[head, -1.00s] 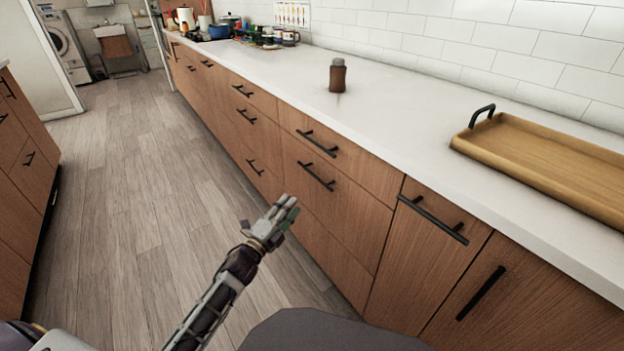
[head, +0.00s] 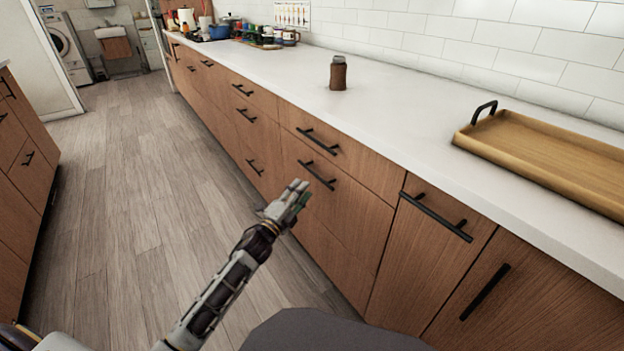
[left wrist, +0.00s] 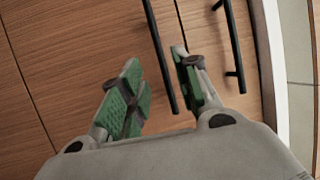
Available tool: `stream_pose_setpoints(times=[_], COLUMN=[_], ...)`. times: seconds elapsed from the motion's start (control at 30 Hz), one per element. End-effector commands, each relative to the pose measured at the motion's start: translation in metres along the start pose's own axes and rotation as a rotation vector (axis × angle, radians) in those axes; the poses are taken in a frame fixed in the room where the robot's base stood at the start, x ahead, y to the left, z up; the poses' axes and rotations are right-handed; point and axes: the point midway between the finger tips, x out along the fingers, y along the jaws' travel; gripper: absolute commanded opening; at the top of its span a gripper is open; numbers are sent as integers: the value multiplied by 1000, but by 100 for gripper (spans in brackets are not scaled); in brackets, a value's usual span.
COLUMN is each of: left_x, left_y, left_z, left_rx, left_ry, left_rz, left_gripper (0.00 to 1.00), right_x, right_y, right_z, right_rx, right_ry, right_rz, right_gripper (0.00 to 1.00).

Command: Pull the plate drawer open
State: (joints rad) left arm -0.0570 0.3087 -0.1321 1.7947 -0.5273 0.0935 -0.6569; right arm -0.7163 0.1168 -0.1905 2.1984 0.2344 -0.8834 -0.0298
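The drawer fronts below the counter are shut, and no label shows which is the plate drawer. My left gripper (head: 297,190) is just in front of the wide lower drawer (head: 340,225), slightly below and left of its black bar handle (head: 316,176). In the left wrist view the gripper (left wrist: 158,62) is open, with green pads. That lower handle (left wrist: 160,50) appears between its fingers, closer to the right finger; contact cannot be told. The upper drawer's handle (left wrist: 230,45) lies right of the fingers. My right gripper is not in view.
The white counter (head: 410,125) carries a brown jar (head: 338,73) and a wooden tray (head: 550,155). Taller fronts with black handles (head: 436,217) stand to the right. The floor (head: 130,190) left of the drawers is clear.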

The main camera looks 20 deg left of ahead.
Motion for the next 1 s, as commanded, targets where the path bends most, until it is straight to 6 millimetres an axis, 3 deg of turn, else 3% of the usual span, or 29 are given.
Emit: stream_pose_setpoints(times=[1.0], left_x=[71], left_y=[-1], left_z=[0], left_rx=[1], left_ry=[1], left_rz=[-2], left_gripper=[32], right_x=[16], right_y=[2], right_z=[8], right_rx=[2], right_ry=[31], right_rz=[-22], right_gripper=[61])
